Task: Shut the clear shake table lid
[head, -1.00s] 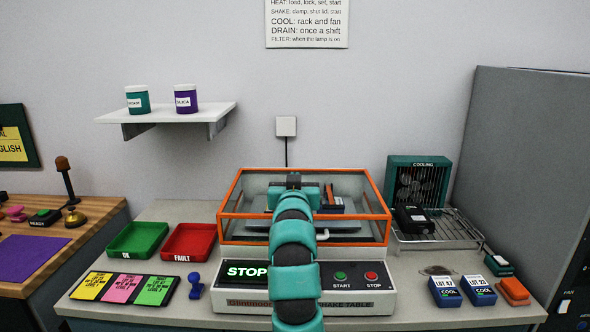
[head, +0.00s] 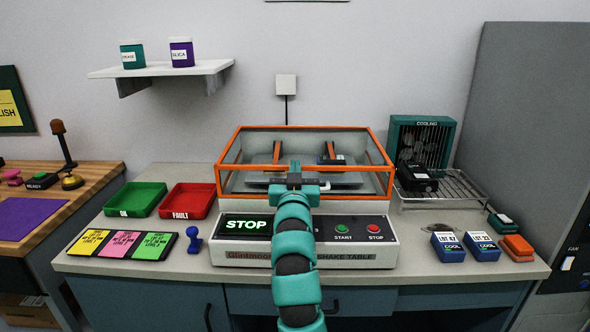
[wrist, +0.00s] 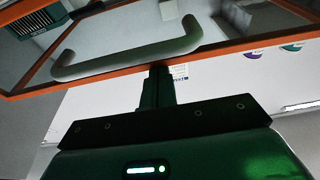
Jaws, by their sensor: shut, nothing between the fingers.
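The clear shake table lid (head: 372,184) has an orange frame and sits down over the shake table (head: 395,245); it looks closed, though I cannot tell whether it is fully seated. The display (head: 245,225) reads STOP.
Orange clamps (head: 277,150) and a small dark unit show inside the lid. Green (head: 135,199) and red (head: 188,201) trays stand to the left. A cooling fan (head: 422,140) and wire rack (head: 460,190) stand to the right, with blue lot boxes (head: 448,247) in front.

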